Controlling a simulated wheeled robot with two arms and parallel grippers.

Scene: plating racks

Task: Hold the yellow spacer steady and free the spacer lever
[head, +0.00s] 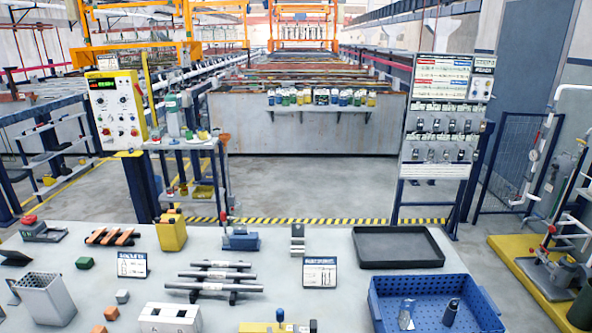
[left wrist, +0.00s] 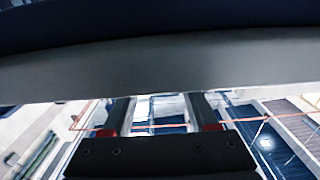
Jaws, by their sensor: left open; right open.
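A low yellow block (head: 256,328) at the bottom edge of the head view looks like the yellow spacer; its lower part is cut off. A small blue knob (head: 280,315) stands up from it, perhaps the lever's end. A small dark upright piece (head: 313,325) is at its right end. My left gripper (left wrist: 165,115) shows in the left wrist view with its two fingers apart and nothing between them. It is away from the block and does not show in the head view. I cannot make out my right gripper.
A taller yellow block (head: 172,235) stands farther back on the grey table. A blue crate (head: 378,316) and a black tray (head: 398,262) are at right. Table between is partly clear.

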